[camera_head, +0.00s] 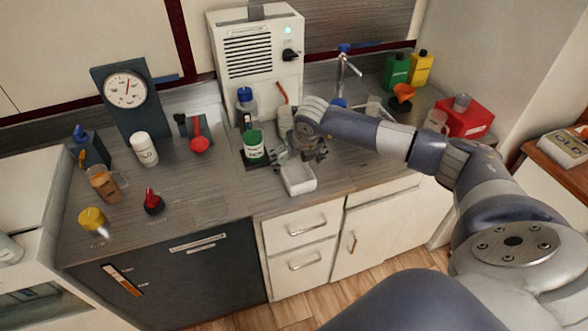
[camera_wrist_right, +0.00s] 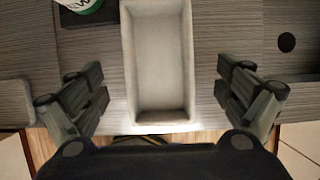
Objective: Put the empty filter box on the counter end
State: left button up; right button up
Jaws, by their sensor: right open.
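The empty filter box, a pale open rectangular box (camera_head: 299,180), sits on the counter near its front edge, below the white machine. In the right wrist view the box (camera_wrist_right: 158,60) shows its bare inside and lies lengthwise between my fingers. My right gripper (camera_head: 301,153) is open above the box, with one finger on each side and a visible gap to each long wall. Part of the box's far end is hidden by the gripper in the head view. My left gripper is not in view.
A green-lidded jar (camera_head: 254,148) stands close left of the box. A white machine (camera_head: 258,55) is behind. A red box (camera_head: 465,117) and green and yellow bottles (camera_head: 420,68) stand at the right. Bare counter (camera_head: 215,205) lies left of the box.

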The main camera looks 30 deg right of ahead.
aim_at(293, 171)
jog(key=p+x, duration=0.1)
jog(key=x, duration=0.2)
jog(key=shift+s+a+f, duration=0.1)
jog(key=shift+f, duration=0.1)
jog(key=shift+w+f+p, duration=0.25)
jog(key=shift+f+p, duration=0.1)
jog(key=shift+f, duration=0.25)
jog(key=c, duration=1.3)
